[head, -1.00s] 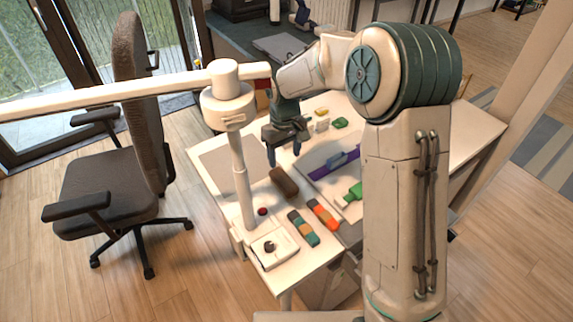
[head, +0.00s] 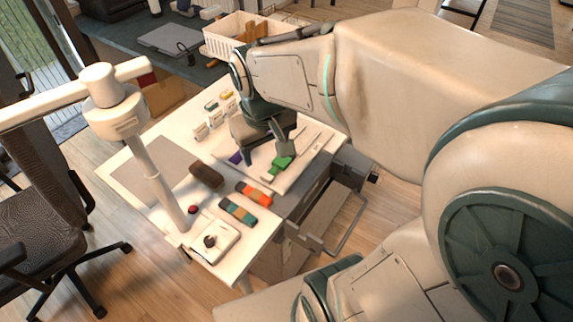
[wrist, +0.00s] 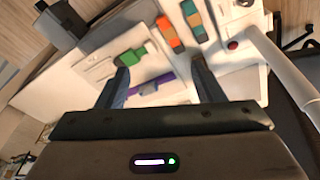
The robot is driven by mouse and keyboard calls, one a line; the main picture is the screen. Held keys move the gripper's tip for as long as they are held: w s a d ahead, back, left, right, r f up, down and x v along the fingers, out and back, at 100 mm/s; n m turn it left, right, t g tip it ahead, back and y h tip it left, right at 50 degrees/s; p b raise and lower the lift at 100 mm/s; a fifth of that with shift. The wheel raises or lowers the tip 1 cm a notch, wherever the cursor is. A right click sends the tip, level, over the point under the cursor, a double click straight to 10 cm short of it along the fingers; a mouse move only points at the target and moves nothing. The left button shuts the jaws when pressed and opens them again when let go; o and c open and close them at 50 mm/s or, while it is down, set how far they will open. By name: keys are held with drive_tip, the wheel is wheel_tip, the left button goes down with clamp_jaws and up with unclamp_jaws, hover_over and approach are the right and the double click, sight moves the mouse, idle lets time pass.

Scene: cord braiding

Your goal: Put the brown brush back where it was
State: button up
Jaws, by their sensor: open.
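The brown brush (head: 206,175) lies on the white table (head: 150,205), between the grey mat and the orange block in the head view. I cannot make it out in the wrist view. My gripper (head: 266,150) is open, above the white board by the green piece (head: 282,163), to the right of the brush and apart from it. In the wrist view my gripper (wrist: 160,72) has its fingers spread with nothing held between them. The green piece (wrist: 131,56) and a purple strip (wrist: 152,84) show below the fingers.
An orange block (head: 254,194) and a teal block (head: 238,212) lie near the brush. A white box with a dark knob (head: 222,246), a red button (head: 192,209) and a lamp post (head: 160,185) stand at the front left. The grey mat (head: 150,172) is bare.

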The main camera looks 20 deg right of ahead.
drive_tip(key=s+d+m, duration=0.1)
drive_tip(key=s+d, duration=0.1)
drive_tip(key=s, duration=0.5)
drive_tip(key=shift+d+f+m+t, duration=0.15)
drive_tip(key=shift+f+m+t, duration=0.05)
drive_tip(key=shift+m+t, duration=0.2)
